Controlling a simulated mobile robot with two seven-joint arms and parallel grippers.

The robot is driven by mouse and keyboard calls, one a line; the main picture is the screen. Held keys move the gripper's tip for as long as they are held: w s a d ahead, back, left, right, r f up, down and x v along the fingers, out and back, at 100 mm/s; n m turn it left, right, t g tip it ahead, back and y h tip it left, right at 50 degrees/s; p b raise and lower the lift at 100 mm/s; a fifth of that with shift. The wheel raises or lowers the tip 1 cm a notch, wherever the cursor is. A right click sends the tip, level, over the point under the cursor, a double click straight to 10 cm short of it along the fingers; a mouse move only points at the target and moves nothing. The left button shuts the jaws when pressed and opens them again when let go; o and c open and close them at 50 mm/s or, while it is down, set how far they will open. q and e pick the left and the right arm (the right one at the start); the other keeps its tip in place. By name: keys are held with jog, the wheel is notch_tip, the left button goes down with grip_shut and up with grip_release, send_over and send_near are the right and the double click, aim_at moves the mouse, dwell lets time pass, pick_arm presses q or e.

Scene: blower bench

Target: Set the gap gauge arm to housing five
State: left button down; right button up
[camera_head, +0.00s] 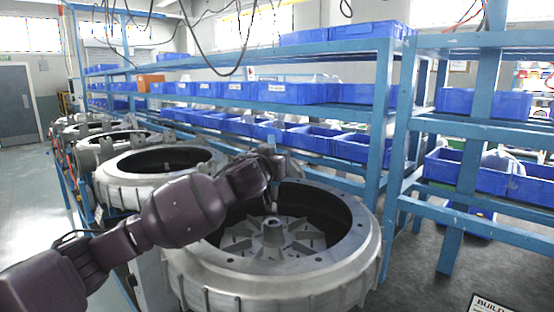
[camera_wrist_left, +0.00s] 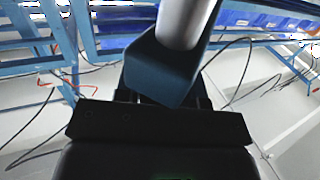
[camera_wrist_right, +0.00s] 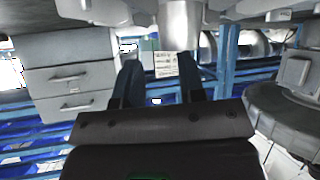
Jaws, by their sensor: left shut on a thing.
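The nearest blower housing (camera_head: 345,262) is a round grey metal drum with an open top and a bladed impeller with a central hub (camera_head: 272,232) inside. My left arm reaches in from the left, and my left gripper (camera_head: 276,172) is above the housing's back rim. In the left wrist view the left gripper (camera_wrist_left: 165,75) is shut on a pale grey cylinder (camera_wrist_left: 184,22). I cannot tell if this is part of the gap gauge arm. My right gripper (camera_wrist_right: 157,82) shows only in its own wrist view, fingers apart with nothing clearly between them. No housing number is readable.
More housings, such as the second one (camera_head: 130,188), stand in a row toward the back left. A blue rack (camera_head: 385,130) with blue bins (camera_head: 300,92) runs behind them. In the right wrist view are a grey drawer cabinet (camera_wrist_right: 70,80) and a large round metal part (camera_wrist_right: 285,115).

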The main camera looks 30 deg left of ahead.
pick_arm(q)
jog(key=shift+d+r, duration=0.1)
jog(key=shift+d, duration=0.1)
pick_arm(e)
jog(key=shift+s+f, duration=0.1)
jog(key=shift+s, duration=0.15)
